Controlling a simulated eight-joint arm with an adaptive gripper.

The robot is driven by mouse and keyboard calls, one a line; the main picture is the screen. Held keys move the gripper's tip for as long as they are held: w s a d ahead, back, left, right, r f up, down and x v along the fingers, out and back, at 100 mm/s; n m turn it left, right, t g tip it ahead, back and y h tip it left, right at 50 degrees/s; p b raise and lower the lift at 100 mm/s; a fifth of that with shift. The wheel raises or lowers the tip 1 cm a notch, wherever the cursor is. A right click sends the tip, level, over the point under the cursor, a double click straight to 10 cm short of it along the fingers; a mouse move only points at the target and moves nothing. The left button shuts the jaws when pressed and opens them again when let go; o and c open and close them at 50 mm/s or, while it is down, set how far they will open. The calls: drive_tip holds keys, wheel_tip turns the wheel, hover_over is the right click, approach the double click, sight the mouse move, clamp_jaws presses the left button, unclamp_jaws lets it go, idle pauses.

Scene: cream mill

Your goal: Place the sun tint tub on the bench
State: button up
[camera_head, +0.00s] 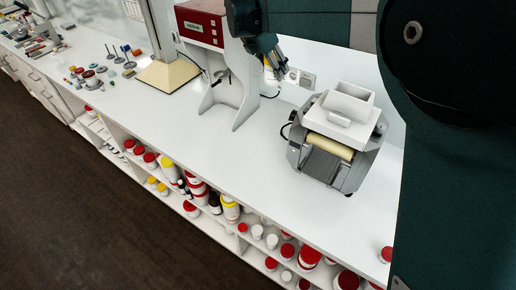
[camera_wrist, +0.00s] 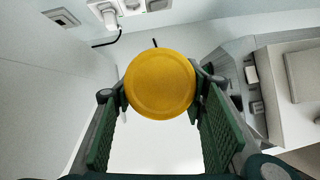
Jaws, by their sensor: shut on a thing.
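A tub with a round yellow lid (camera_wrist: 160,84) sits between the two green-padded fingers of my gripper (camera_wrist: 160,98) in the wrist view. The gripper is shut on it. I see the tub from its lid side; its body and any label are hidden. In the head view my gripper (camera_head: 274,68) is over the back part of the white bench (camera_head: 240,147), between the red-topped machine and the roller mill. The tub cannot be made out clearly there. I cannot tell how far the tub is from the bench top.
The roller mill (camera_head: 338,135) with a white hopper stands right of my gripper. The red-topped machine (camera_head: 203,25) stands left of it. Wall sockets (camera_head: 302,78) are behind. Shelves below the bench hold several tubs. The front middle of the bench top is clear.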

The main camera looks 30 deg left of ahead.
drive_tip(key=shift+s+a, duration=0.6)
drive_tip(key=shift+a, duration=0.3)
wheel_tip(320, 180, down, 18)
drive_tip(key=shift+d, duration=0.15)
drive_tip(key=shift+w+f, duration=0.1)
drive_tip(key=shift+f, duration=0.05)
wheel_tip(320, 180, down, 6)
drive_tip(key=shift+f, duration=1.9)
drive_tip(key=shift+f, duration=0.2)
